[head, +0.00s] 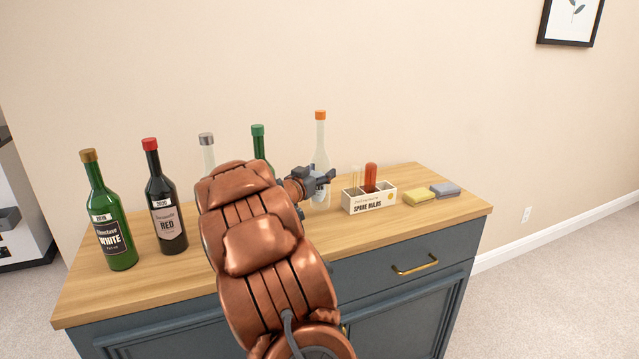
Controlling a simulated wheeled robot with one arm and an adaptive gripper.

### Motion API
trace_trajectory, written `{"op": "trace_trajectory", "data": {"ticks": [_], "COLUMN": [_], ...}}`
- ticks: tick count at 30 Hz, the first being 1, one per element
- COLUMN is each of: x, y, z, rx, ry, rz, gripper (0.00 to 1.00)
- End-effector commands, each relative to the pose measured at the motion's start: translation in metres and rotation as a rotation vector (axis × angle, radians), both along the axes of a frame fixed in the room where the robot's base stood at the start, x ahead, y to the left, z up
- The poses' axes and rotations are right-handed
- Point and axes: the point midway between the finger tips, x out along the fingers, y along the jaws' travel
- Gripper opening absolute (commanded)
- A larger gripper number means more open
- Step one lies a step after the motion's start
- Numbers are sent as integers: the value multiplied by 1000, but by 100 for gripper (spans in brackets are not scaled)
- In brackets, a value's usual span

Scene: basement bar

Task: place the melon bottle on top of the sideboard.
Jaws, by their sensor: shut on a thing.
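A pale, clear bottle with an orange cap (321,140) is upright over the back of the sideboard's wooden top (440,215), left of a small box. I take it for the melon bottle, though I cannot read a label naming it. My gripper (324,177) is shut on its lower body. I cannot tell whether its base touches the top. My arm hides the middle of the sideboard and part of two bottles behind it.
A green white-wine bottle (108,215) and a dark red-wine bottle (163,205) stand at left. A grey-capped bottle (207,150) and a green-capped bottle (258,145) stand behind my arm. A box marked spare bulbs (369,202), a yellow sponge (405,196) and a grey sponge (445,188) lie right.

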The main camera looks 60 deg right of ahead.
Motion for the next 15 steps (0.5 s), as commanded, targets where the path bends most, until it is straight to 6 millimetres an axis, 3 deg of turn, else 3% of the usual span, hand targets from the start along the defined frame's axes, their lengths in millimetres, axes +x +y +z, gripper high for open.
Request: {"op": "trace_trajectory", "data": {"ticks": [7,15], "x": [0,0], "y": [0,0], "z": [-29,-33], "rx": [1,-1], "ry": [5,0], "rz": [0,0], "gripper": [10,10]}}
